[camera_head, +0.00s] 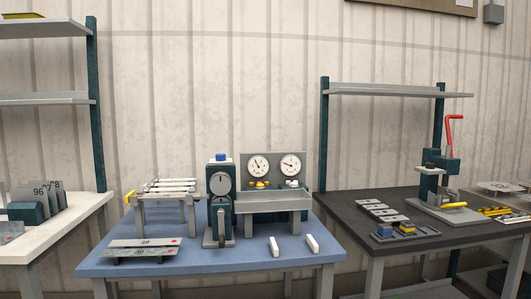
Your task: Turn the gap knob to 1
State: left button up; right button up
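The panel bender stands on the blue table. Its dark green column (220,209) carries a round grey dial (220,183) with a dark mark pointing roughly up; this may be the gap knob, but no label or digits are readable. A blue block (221,157) sits on top of the column, and a grey lever (221,225) hangs on its front. A panel to the right has a left white gauge (258,166) and a right white gauge (291,165), each with a dark needle. Neither of my grippers shows in this view.
A dark table (400,245) with a red-handled press (450,140) stands right.

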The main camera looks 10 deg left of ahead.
aim_at(218, 157)
jog(key=u, duration=0.1)
jog(key=i, duration=0.85)
jog(key=u, duration=0.5)
